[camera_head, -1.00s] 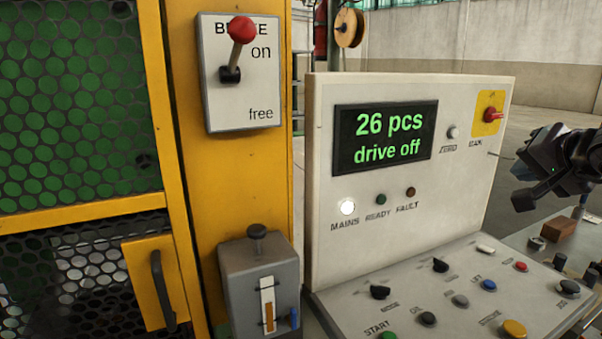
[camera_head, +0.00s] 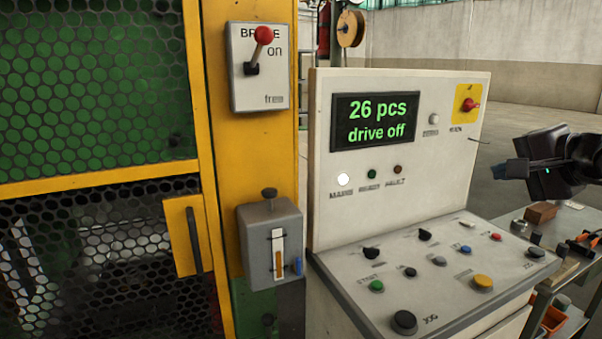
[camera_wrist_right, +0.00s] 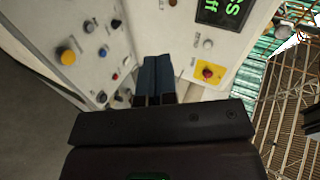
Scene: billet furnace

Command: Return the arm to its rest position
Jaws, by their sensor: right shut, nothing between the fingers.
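My right gripper (camera_head: 502,171) is at the right edge of the head view, its dark fingers pointing left. It is to the right of the control panel (camera_head: 322,210), apart from it and above the workbench (camera_head: 535,216). In the right wrist view its blue-grey fingertips (camera_wrist_right: 157,62) are together with nothing between them. The panel's buttons and red switch (camera_wrist_right: 208,73) show beyond them. My left gripper is in neither view.
The display (camera_head: 379,122) reads "26 pcs" and "drive off". The yellow guard frame (camera_head: 207,160) with the brake lever (camera_head: 260,50) stands at left. A brown block (camera_head: 541,212) and several tools lie on the bench. Open floor shows behind the panel.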

